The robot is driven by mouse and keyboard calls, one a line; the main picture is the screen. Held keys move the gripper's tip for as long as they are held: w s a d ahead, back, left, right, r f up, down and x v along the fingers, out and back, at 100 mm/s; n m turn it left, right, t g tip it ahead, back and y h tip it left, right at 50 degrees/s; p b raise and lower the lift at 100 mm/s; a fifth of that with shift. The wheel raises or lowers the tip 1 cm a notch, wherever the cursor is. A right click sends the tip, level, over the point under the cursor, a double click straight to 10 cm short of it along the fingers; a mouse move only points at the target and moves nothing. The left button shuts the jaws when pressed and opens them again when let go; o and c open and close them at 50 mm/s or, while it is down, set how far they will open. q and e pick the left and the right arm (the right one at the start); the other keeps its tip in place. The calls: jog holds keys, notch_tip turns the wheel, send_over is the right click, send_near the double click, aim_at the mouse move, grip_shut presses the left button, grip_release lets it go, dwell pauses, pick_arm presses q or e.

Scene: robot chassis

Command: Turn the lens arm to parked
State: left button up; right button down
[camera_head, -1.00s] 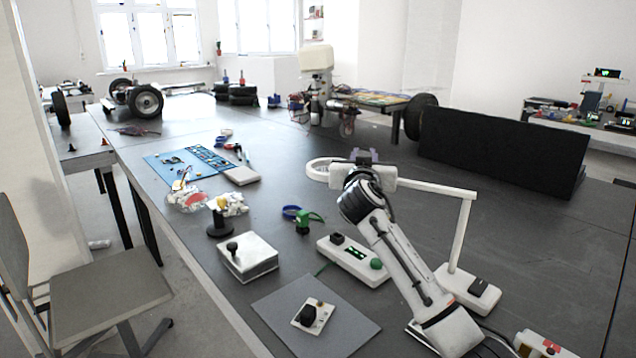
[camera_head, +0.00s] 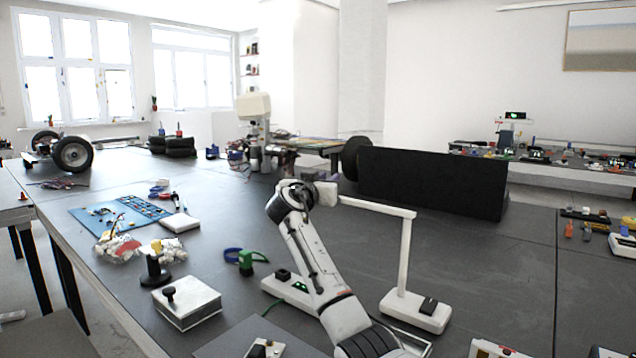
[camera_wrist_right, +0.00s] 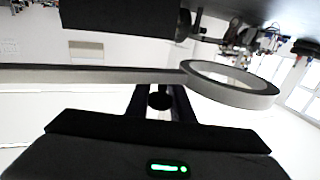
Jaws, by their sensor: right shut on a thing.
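The lens arm is a white bar (camera_head: 378,207) on an upright post above a white base (camera_head: 415,312) with a black block. In the head view it runs left from the post top to my right gripper (camera_head: 305,190), which hides the ring end. In the right wrist view the pale ring (camera_wrist_right: 232,84) is at the right end of the bar (camera_wrist_right: 90,75). My right gripper (camera_wrist_right: 160,101) is shut at the bar near the ring, with a dark round piece between its fingers. My left gripper is out of view.
A large black panel (camera_head: 432,184) stands behind the lens arm. The table to its right is mostly clear.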

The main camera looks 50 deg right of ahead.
jog(key=shift+s+d+r, duration=0.1)
jog(key=shift+d+r, duration=0.05)
jog(key=shift+r, duration=0.3)
jog(key=c, duration=1.8)
grip_release()
jog(key=shift+o, duration=1.3)
jog(key=shift+d+f, duration=0.15)
jog(key=shift+f, duration=0.1)
jog(key=v, duration=1)
jog(key=shift+a, duration=0.25)
jog(key=shift+d, duration=0.1)
